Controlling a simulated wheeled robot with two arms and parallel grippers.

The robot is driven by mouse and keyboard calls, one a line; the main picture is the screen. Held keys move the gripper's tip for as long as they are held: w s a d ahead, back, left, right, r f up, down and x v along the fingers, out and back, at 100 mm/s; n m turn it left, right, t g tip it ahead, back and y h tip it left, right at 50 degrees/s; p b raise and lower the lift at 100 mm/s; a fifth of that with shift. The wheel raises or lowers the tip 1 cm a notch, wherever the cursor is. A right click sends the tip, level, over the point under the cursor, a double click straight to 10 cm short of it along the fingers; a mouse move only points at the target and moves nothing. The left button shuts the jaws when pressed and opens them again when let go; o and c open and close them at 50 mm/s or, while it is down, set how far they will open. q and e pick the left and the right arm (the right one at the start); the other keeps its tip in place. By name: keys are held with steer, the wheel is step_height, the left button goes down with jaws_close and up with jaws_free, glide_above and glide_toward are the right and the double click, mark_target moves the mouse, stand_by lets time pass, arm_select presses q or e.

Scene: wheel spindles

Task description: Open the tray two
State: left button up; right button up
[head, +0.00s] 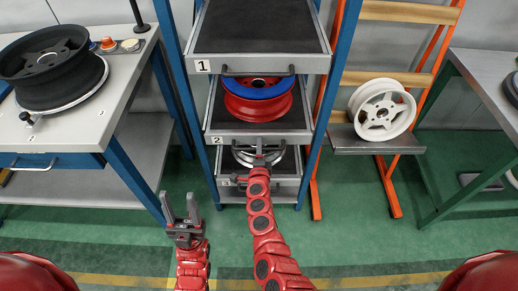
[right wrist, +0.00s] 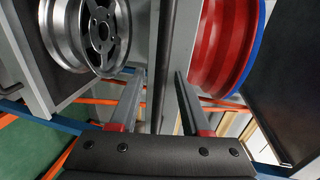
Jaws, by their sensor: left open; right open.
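Tray two (head: 222,127) is the middle tray of the rack, labelled 2, with a red wheel with a blue rim (head: 258,98) on it. My right gripper (head: 262,152) is at the middle of its front, covering part of the handle there. In the right wrist view, the open fingers (right wrist: 160,82) point at the grey tray front (right wrist: 174,40), the red wheel to the right. My left gripper (head: 180,208) is open and empty, low in front of the rack's left side.
Tray one (head: 258,28) is above, empty, with a handle. Tray three (head: 285,182) below holds a silver wheel (right wrist: 85,35). A white wheel (head: 382,110) sits on an orange stand at right. Green floor in front is clear.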

jaws_close()
stand_by(1.4)
